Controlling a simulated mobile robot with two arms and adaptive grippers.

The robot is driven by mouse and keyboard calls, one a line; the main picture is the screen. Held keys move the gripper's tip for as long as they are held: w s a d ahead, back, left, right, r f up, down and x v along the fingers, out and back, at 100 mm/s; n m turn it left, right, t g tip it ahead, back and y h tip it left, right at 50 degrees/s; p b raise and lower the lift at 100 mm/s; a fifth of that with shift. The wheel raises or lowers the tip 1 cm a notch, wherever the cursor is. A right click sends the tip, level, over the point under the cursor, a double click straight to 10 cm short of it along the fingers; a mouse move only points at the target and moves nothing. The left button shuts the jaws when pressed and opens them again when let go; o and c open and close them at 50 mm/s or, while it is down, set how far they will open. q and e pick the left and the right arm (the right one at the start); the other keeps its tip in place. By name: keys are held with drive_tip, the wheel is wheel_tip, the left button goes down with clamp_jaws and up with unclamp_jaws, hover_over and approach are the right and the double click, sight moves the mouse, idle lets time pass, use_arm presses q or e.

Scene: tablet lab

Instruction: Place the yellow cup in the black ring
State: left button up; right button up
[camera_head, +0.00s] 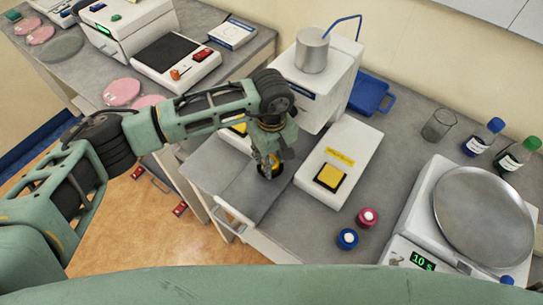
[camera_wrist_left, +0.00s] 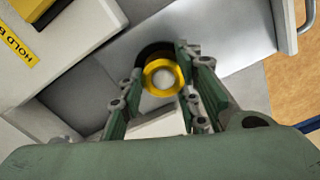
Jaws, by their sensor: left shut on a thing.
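The yellow cup (camera_wrist_left: 163,77) has a pale round inside and sits between the fingertips of my left gripper (camera_wrist_left: 162,82). The gripper is shut on it. The black ring (camera_wrist_left: 148,51) shows as a dark arc just beyond and left of the cup in the left wrist view, on a grey plate (camera_wrist_left: 220,50). The cup overlaps the ring there and hides most of it. In the head view my left gripper (camera_head: 270,160) points down over the ring on the bench and largely hides the cup. I cannot tell whether the cup touches the plate. My right gripper is not in view.
A white box with a yellow button (camera_head: 331,177) stands right of the ring. A white machine with a metal pot (camera_head: 312,50) is behind.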

sight(272, 164)
use_arm(q)
drive_tip(key=shift+f, duration=0.15)
drive_tip(key=o, duration=0.8)
drive_tip(key=shift+c, duration=0.2)
drive_tip(key=o, duration=0.4)
drive_tip(key=shift+c, duration=0.2)
drive_tip(key=shift+o, duration=0.5)
drive_tip(key=shift+r, duration=0.2)
drive_tip(key=shift+w+r, duration=0.1)
drive_tip(key=shift+r, duration=0.1)
wheel_tip(272, 164, up, 12)
drive_tip(key=b, duration=0.4)
drive_tip(key=shift+f, duration=0.2)
